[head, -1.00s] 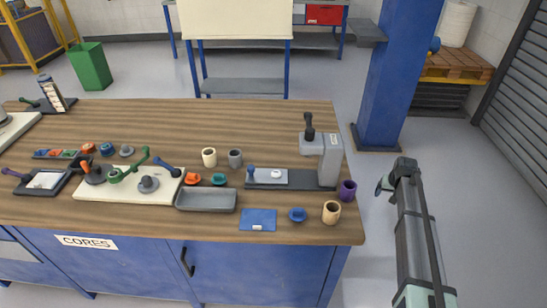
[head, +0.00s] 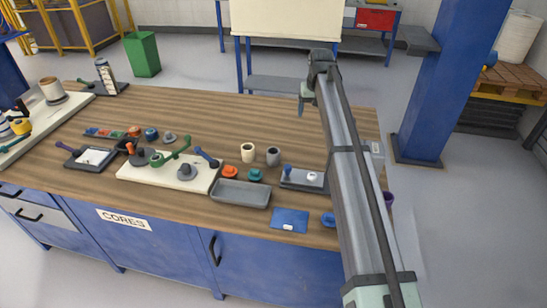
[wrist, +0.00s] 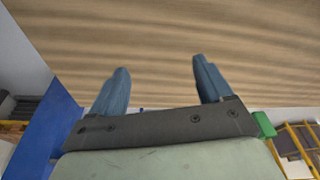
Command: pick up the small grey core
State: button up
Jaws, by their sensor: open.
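A small grey hollow core (head: 273,157) stands upright on the wooden table, right of a cream core (head: 248,152) of similar size. My gripper (head: 303,100) is above the back part of the table, up and to the right of the grey core in the head view, well apart from it. In the wrist view my gripper (wrist: 160,80) has its two blue fingers spread, with nothing between them. The wrist view shows bare wood beyond the fingers and no core.
A grey tray (head: 240,194), orange and teal caps, and a cream board (head: 165,178) with green-handled parts stand left and in front. My arm partly covers the grey press base (head: 300,179). A blue card (head: 290,220) lies near the front edge. The table's back middle is clear.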

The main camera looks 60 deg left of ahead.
aim_at(273, 155)
jog(key=s+a+f+n+g+h, duration=0.1)
jog(key=s+a+f+h, duration=0.1)
jog(key=s, duration=1.3)
notch_tip(273, 155, down, 14)
jog(key=shift+r, duration=0.1)
jog(key=shift+c, duration=0.4)
jog(key=c, duration=1)
